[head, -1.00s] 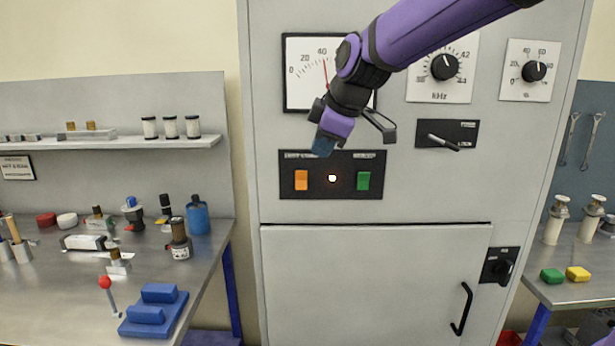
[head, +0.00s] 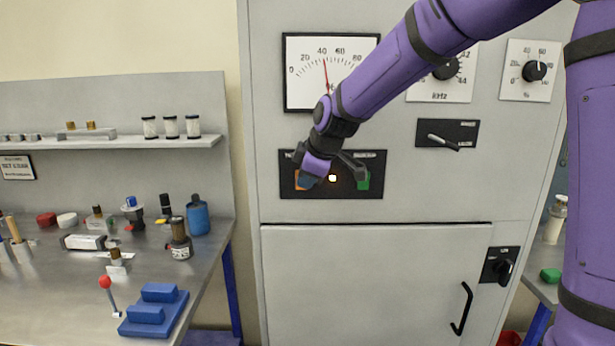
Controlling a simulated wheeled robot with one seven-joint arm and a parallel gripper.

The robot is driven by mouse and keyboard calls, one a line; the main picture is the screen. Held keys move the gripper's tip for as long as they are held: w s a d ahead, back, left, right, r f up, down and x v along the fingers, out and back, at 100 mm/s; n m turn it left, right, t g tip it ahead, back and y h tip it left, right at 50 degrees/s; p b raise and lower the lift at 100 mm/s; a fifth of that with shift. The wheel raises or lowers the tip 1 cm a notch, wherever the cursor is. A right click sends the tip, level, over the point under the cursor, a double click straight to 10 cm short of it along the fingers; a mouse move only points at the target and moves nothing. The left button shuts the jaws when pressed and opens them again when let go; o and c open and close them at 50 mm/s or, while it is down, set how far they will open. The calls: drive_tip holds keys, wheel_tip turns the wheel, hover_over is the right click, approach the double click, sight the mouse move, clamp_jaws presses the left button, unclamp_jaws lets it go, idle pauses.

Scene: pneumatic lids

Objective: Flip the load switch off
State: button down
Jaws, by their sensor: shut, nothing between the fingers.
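A black switch panel (head: 333,193) on the grey cabinet carries an orange rocker (head: 297,179) on the left, a lit round lamp (head: 333,178) in the middle and a green rocker (head: 363,181) on the right. The labels above the rockers are too small to read, so I cannot tell which is the load switch.
Above the panel is a dial meter (head: 307,72). To the right are a lever on a black plate (head: 447,133), two knobs (head: 535,71) and a rotary switch (head: 501,267). Below is a cabinet door with a black handle (head: 462,308). A cluttered workbench (head: 60,290) stands at left.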

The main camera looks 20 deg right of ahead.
drive_tip(key=shift+w+d, duration=0.1)
drive_tip(key=shift+w, duration=0.1)
drive_tip(key=shift+w+f, duration=0.25)
idle(0.3)
drive_tip(key=shift+r, duration=0.85)
